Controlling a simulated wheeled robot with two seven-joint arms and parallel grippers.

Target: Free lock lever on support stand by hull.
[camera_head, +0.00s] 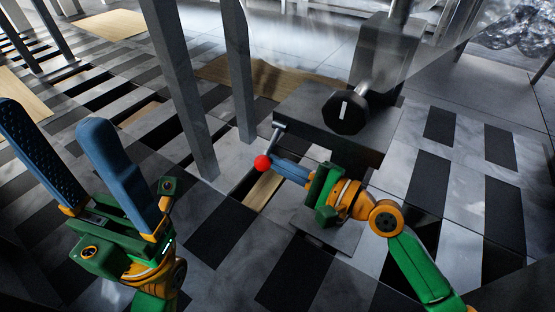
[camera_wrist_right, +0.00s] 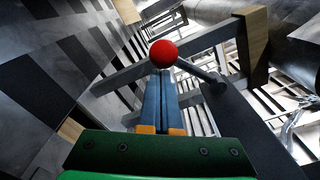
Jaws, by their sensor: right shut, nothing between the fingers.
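The lock lever is a grey rod with a red ball end (camera_head: 263,162). It sticks out from the near left side of the grey support stand (camera_head: 300,112). My right gripper (camera_head: 277,168) is shut and empty, its blue fingertips right at the red ball. In the right wrist view the red ball (camera_wrist_right: 164,53) sits just beyond the closed fingertips (camera_wrist_right: 162,78), and the rod (camera_wrist_right: 203,71) runs right from it to the stand. I cannot tell whether the fingers touch the ball. My left gripper (camera_head: 52,115) is open and empty, far left of the lever.
A black knob (camera_head: 346,111) is on the stand, just behind the lever. Two grey posts (camera_head: 183,90) rise left of the stand, between it and my left gripper. The tiled floor to the right of the stand is clear.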

